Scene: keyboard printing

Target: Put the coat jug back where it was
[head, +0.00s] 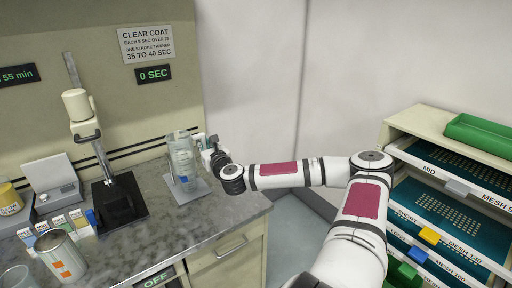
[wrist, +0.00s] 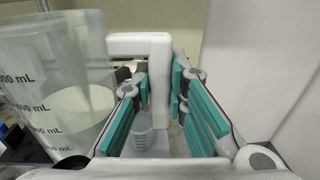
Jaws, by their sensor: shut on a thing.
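The coat jug (head: 182,160) is a clear measuring jug with a whitish liquid in it. It is upright at the right end of the counter, over a thin grey plate (head: 203,188); I cannot tell whether its base touches the plate. My gripper (head: 208,147) is at the jug's right side. In the wrist view the jug (wrist: 60,85) fills the left, with mL marks on its wall. Its white handle (wrist: 158,75) stands between the teal pads of my gripper (wrist: 163,95), which is shut on it. The jug's base is hidden in the wrist view.
A black stand (head: 118,203) with a cream head is left of the jug. A metal can (head: 61,257), small cartons (head: 58,223) and a grey scale (head: 52,182) are further left. A clear container (wrist: 143,125) shows below the handle. A drawer rack (head: 440,200) stands at right.

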